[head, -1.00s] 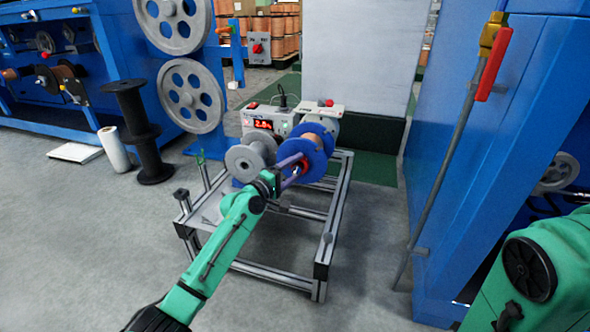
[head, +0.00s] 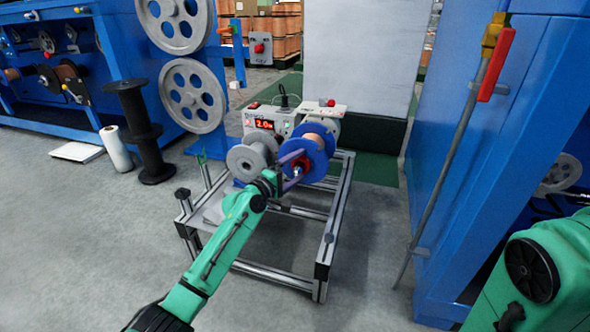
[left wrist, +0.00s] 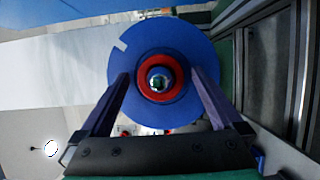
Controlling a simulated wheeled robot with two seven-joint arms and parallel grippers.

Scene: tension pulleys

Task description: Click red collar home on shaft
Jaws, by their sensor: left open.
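The red collar (left wrist: 144,82) is a ring around the bright shaft end (left wrist: 160,79), in front of the blue spool flange (left wrist: 160,34) in the left wrist view. Whether it touches the flange I cannot tell. In the head view the blue spool (head: 319,143) sits on the frame, and the collar shows small and partly covered by my left gripper (head: 298,168). My left gripper (left wrist: 161,75) is open, its two fingers either side of the collar, with visible gaps. My right gripper is out of view.
A grey spool (head: 246,160) stands left of the blue one on the aluminium frame (head: 323,253). A control box with a red display (head: 264,124) is behind them. A blue cabinet (head: 470,190) with an upright rod stands to the right.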

